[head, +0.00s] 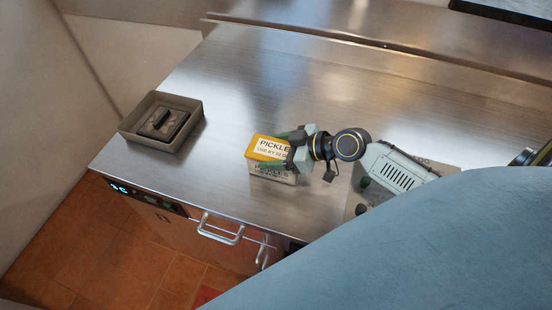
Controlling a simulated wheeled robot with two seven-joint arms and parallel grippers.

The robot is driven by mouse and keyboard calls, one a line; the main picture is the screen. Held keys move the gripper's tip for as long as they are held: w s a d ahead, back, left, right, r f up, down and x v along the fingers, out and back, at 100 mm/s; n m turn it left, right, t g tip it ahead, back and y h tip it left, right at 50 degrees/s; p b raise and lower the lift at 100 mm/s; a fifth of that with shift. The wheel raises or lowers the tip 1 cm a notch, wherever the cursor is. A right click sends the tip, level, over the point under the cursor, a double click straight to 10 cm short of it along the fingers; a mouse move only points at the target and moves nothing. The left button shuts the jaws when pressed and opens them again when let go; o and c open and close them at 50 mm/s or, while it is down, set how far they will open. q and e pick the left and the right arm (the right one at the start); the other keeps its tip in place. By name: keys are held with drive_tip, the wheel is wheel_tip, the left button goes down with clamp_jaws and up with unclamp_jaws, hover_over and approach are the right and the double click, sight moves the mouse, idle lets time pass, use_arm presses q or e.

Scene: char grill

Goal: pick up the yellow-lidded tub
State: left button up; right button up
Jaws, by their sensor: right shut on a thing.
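The yellow-lidded tub (257,155) is on the steel counter near its front edge, in the middle of the head view. Its lid and side carry pickle labels. My right gripper (276,150) reaches it from the right, with green fingers on either side of the tub's upper part. The gripper is shut on the tub and hides part of its right side. I cannot tell whether the tub's base touches the counter. My left gripper is not in view.
A grey-brown tray (190,107) holding a dark block with a handle (163,122) stands at the counter's left end. A pale panel lies under my right arm. The counter (260,80) behind the tub is clear. Drawer handles (221,232) stick out below the front edge.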

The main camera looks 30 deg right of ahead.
drive_tip(key=shift+r, duration=0.1)
drive_tip(key=c, duration=0.3)
wheel_tip(320, 180, up, 10)
drive_tip(key=shift+p, duration=0.4)
drive_tip(key=shift+m+t+h, duration=0.4)
drive_tip(key=shift+m, duration=0.3)
drive_tip(key=a+f+b, duration=0.2)
drive_tip(key=a+b, duration=0.1)
drive_tip(key=shift+w+a+f, duration=0.25)
drive_tip(key=shift+a+f, duration=0.1)
drive_tip(key=shift+f, duration=0.05)
drive_tip(key=shift+w+a+f+m+t+h+b, duration=0.15)
drive_tip(key=shift+a+f+m+t+h+b, duration=0.25)
drive_tip(key=shift+a+m+h+b, duration=0.3)
drive_tip(key=shift+w+f+m+h+b, duration=0.1)
drive_tip(key=shift+w+m+h+b, duration=0.05)
drive_tip(key=shift+m+h+b, duration=0.45)
drive_tip(key=shift+f+m+t+h+b, duration=0.1)
drive_tip(key=shift+m+t+h+b, duration=0.4)
drive_tip(key=shift+m+h+b, duration=0.25)
drive_tip(key=shift+d+m+h+b, duration=0.2)
drive_tip(key=shift+m+h+b, duration=0.3)
drive_tip(key=shift+m+h, duration=0.15)
drive_tip(key=shift+s+d+m+h+b, duration=0.4)
drive_tip(key=shift+m+h, duration=0.3)
drive_tip(key=shift+h, duration=0.1)
